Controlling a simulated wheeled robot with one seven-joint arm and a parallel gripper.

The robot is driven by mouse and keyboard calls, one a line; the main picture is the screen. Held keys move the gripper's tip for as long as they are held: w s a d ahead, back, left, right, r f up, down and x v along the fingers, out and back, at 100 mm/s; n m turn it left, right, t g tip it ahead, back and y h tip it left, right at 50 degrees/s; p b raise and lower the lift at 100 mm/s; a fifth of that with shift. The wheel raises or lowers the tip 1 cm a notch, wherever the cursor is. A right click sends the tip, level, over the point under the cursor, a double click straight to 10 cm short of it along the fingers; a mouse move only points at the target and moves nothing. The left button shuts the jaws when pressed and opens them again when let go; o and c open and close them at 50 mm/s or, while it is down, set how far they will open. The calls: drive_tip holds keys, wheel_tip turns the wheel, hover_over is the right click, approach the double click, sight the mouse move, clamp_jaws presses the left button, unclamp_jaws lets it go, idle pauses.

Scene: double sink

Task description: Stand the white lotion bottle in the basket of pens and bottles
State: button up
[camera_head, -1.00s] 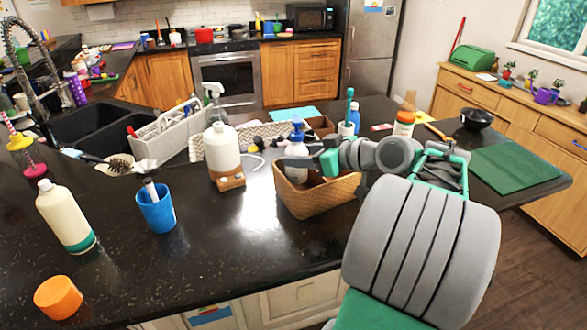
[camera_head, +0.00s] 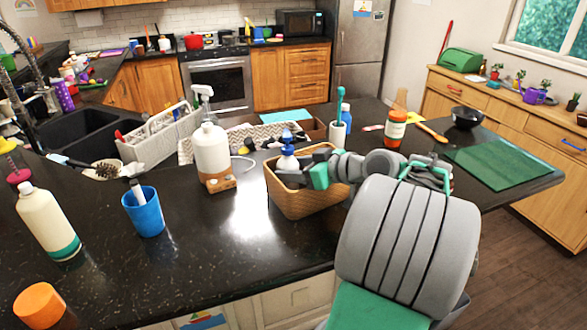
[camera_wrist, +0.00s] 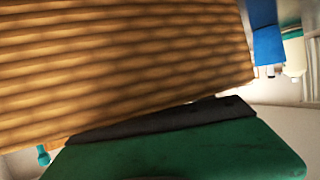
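A white bottle with a blue pump top (camera_head: 287,152) is upright in the brown wicker basket (camera_head: 306,201). I take it for the lotion bottle; its lower body is hidden by the basket wall and my gripper. My gripper (camera_head: 303,168) is at the basket's right rim, its fingers reaching in beside the bottle. Whether they touch or grip it is hidden. In the wrist view, the basket's ribbed wall (camera_wrist: 120,60) fills most of the picture, with my green and black gripper part below it. The bottle cannot be made out there.
A blue cup (camera_head: 144,212) and a cream bottle (camera_head: 47,222) stand further left. A toothbrush cup (camera_head: 337,132) and an orange-labelled jar (camera_head: 394,130) stand behind.

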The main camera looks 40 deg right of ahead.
sight(297, 168)
drive_tip(key=shift+r, duration=0.3)
drive_tip(key=v, duration=0.5)
drive_tip(key=shift+d+f+b, duration=0.2)
drive_tip(key=shift+b, duration=0.1)
drive_tip(key=p+v, duration=0.7)
drive_tip(key=p, duration=0.2)
drive_tip(key=shift+a, duration=0.2)
